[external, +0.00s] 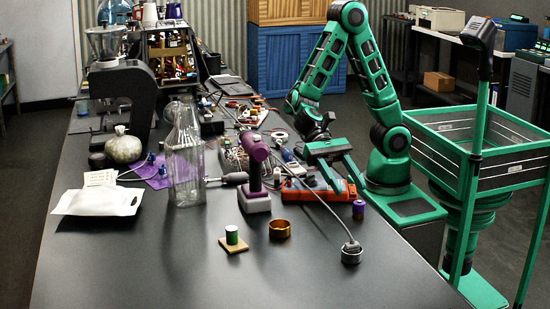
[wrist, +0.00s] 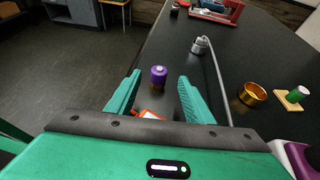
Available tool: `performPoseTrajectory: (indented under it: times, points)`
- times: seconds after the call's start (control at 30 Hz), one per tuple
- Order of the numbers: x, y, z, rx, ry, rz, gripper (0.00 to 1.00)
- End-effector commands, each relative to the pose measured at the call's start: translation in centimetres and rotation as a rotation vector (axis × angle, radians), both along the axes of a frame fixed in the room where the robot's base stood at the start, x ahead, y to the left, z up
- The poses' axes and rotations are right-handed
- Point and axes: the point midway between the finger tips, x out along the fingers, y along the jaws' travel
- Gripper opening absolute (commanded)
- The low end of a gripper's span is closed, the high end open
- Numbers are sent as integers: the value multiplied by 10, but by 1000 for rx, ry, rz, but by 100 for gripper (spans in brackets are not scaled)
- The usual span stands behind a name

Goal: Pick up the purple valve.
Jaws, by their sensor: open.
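In the wrist view the valve (wrist: 158,76) appears between the tips of my two green fingers. My gripper (external: 345,184) is open and empty, tilted down over the orange-red device and short of the valve. The wrist view shows my gripper (wrist: 159,84) with its fingers spread and nothing between them touching.
The orange-red device (external: 305,190) lies under my gripper. A grey cable ends in a metal cap (external: 351,254) close to the valve. A brass ring (external: 279,229), a green spool on a wood block (external: 234,244) and a purple drill (external: 254,175) stand left.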

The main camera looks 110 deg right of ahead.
Motion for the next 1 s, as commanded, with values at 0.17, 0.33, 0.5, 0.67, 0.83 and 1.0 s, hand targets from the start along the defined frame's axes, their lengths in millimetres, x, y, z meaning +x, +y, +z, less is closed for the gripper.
performPoseTrajectory:
  times: [0.17,0.33,0.5,0.67,0.83,1.0]
  points:
    - [-3,22,-12,1,2,4,48]
    - [-5,39,-19,0,0,3,48]
    - [-4,43,-21,0,0,0,48]
    - [-4,43,-21,0,0,0,43]
    - [-4,43,-21,0,0,0,2]
    - [-4,43,-20,1,0,0,0]
